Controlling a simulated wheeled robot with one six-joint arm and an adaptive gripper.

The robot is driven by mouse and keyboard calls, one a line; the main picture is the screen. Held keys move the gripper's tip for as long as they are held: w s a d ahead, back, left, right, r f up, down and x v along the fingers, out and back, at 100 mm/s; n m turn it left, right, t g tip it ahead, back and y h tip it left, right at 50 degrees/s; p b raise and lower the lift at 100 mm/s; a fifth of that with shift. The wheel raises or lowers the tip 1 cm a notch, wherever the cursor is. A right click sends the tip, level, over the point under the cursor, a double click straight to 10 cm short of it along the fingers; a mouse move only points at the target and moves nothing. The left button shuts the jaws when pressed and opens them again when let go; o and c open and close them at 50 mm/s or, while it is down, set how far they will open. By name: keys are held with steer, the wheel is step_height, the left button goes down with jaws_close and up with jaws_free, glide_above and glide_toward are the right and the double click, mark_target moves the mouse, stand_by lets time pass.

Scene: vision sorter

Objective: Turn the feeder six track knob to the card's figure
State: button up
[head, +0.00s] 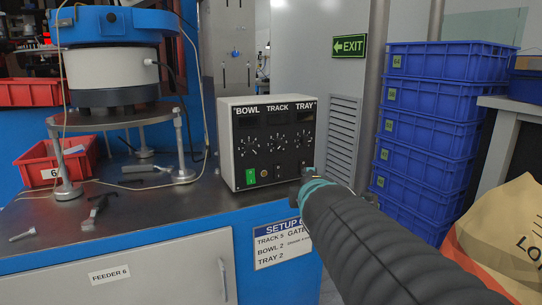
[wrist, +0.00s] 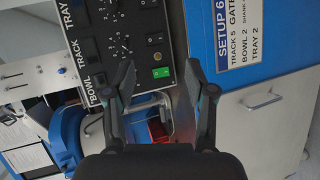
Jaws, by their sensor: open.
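The feeder control box (head: 230,150) stands on the bench, with BOWL, TRACK and TRAY knobs in a row. The middle TRACK knob (head: 277,143) shows in the head view, too small to read its setting. In the wrist view, turned sideways, the TRACK knob (wrist: 122,45) is up and left of my fingers. The setup card (head: 281,243) on the bench front reads TRACK 5, BOWL 2, TRAY 2; it also shows in the wrist view (wrist: 238,35). My gripper (wrist: 168,80) is open and empty, in front of the box's lower right; one finger hides the BOWL knob area.
A blue bowl feeder (head: 110,65) on a stand is left of the box. A red bin (head: 50,160) and loose tools (head: 95,212) lie on the bench. Blue crates (head: 432,125) are stacked at right. A tan sack (head: 505,240) is at the right front.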

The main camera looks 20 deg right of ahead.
steer(key=w+d+r+n+t+b, duration=0.2)
steer(key=w+d+r+n+t, duration=0.15)
steer(key=n, duration=0.45)
steer(key=n+t+y+b, duration=0.1)
steer(key=n+y+b, duration=0.4)
steer(key=n, duration=1.3)
glide_toward(281, 144)
steer(key=w+y+p, duration=0.1)
steer(key=w, duration=0.3)
steer(key=w+y+p, duration=0.1)
steer(key=w, duration=0.3)
steer(key=shift+w+d+f+p, duration=0.2)
steer(key=shift+w+p, duration=0.2)
jaws_close()
